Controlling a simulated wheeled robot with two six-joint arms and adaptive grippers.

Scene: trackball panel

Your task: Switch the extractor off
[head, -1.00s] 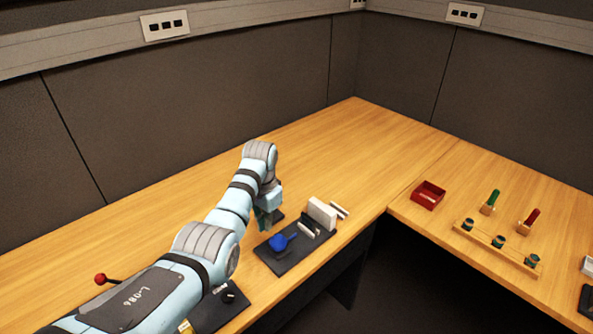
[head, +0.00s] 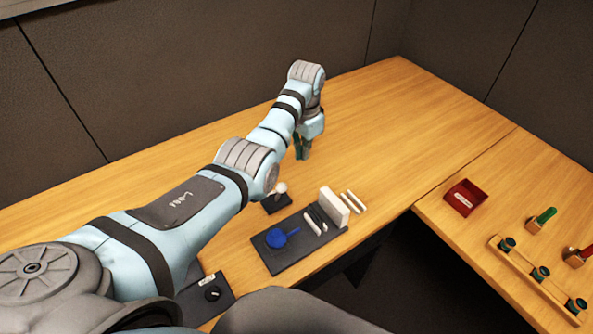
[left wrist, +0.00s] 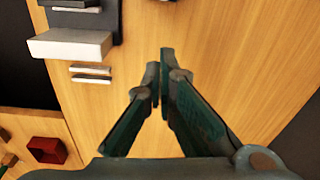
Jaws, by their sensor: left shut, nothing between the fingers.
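My left gripper (head: 303,155) points down above the bare wood behind the panels, its fingers together and empty. It also shows in the left wrist view (left wrist: 160,80), with nothing between its fingertips. A small black base with a pale round knob (head: 281,188) stands in front of the gripper, apart from it. I cannot read the label or tell which control is the extractor's. My right gripper is not in view.
A dark tray (head: 285,262) holds a blue ball-like piece (head: 276,238), pale and dark bars and a white block (head: 333,207). Pale strips (head: 353,202) lie beside it. A red box (head: 465,197) and a wooden rack (head: 520,262) stand right. The back of the table is clear.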

